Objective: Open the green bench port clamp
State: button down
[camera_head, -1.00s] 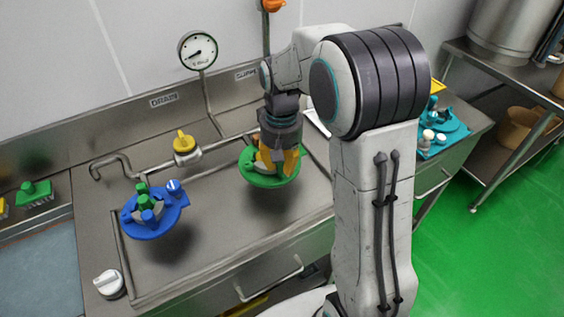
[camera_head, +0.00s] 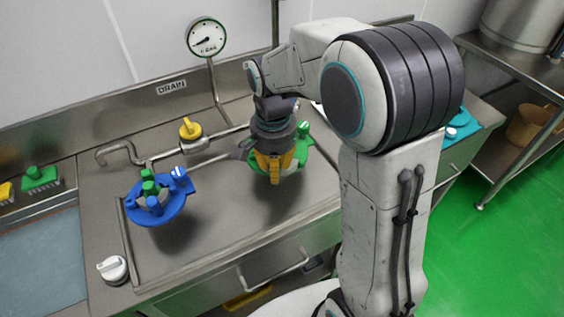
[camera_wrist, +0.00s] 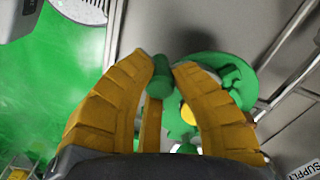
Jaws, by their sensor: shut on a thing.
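The green bench port clamp (camera_head: 294,160) sits on the steel bench, partly hidden behind my gripper in the head view. Its round green body (camera_wrist: 238,72) and a yellow part (camera_wrist: 188,114) at its middle show in the wrist view. My gripper (camera_head: 274,180) points down over the clamp's near side with yellow fingers. In the wrist view, its fingertips (camera_wrist: 160,66) are shut on a green cylindrical handle (camera_wrist: 159,78). How the handle joins the clamp is partly hidden by the fingers.
A blue clamp port (camera_head: 157,208) stands to the left. A yellow valve (camera_head: 190,130) and pipework run along the back below a gauge (camera_head: 206,37). A white knob (camera_head: 113,269) is at the front left. Bare bench lies between the two clamps.

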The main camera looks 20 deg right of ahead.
jog(key=a+m, duration=0.6)
jog(key=m, duration=0.2)
jog(key=shift+w+m, duration=0.25)
jog(key=shift+m, duration=0.15)
jog(key=shift+a, duration=0.15)
jog(key=c, duration=1.1)
grip_release()
jog(key=shift+o, duration=0.2)
notch_tip(320, 180, up, 12)
